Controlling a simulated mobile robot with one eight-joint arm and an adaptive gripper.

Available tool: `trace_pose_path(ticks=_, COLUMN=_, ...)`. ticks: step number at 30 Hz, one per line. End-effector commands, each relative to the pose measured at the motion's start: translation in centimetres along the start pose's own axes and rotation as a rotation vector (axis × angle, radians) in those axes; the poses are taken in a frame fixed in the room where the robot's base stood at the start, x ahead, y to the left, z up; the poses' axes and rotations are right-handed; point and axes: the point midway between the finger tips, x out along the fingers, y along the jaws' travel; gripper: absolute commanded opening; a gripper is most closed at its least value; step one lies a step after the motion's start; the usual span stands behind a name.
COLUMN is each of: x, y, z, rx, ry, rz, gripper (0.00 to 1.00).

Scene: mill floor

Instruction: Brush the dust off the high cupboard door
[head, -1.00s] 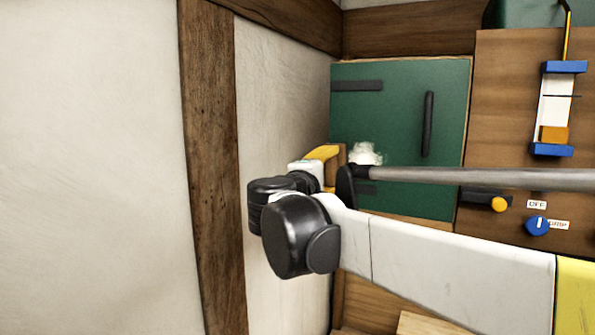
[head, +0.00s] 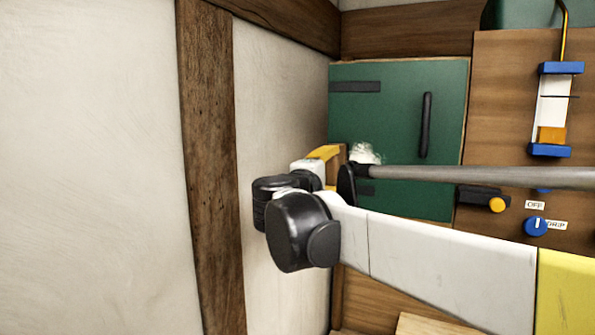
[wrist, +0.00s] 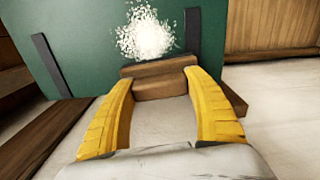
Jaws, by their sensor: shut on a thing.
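The green cupboard door (head: 398,110) is closed, with dark hinge straps on its left and a dark upright handle on its right. A white fluffy dust patch (head: 364,154) lies low on it, partly hidden behind my arm. The wrist view shows the patch (wrist: 146,35) just beyond the brush on the door (wrist: 85,40). My gripper (head: 327,154) has yellow fingers, shut on a brown wooden brush (head: 341,158). In the wrist view, the fingers (wrist: 158,80) hold the brush (wrist: 160,88) just below the patch. I cannot tell whether it touches the door.
A pale wall with a dark timber post (head: 209,150) stands close at the left. A wooden panel (head: 505,110) to the right carries a blue-and-white gauge (head: 553,108), a yellow button (head: 496,205) and a blue knob (head: 536,227). A dark timber beam (head: 408,34) runs above the door.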

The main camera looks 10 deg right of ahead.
Motion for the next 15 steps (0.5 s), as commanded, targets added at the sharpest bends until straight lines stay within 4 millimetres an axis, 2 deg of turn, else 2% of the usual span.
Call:
trace_pose_path(ticks=8, x=0.2, y=0.0, z=0.2, rx=0.0, ry=-0.001, rz=0.0, gripper=0.37)
trace_pose_path(ticks=15, x=0.1, y=-0.1, z=2.3, rx=0.0, ry=-0.001, rz=0.0, gripper=0.37)
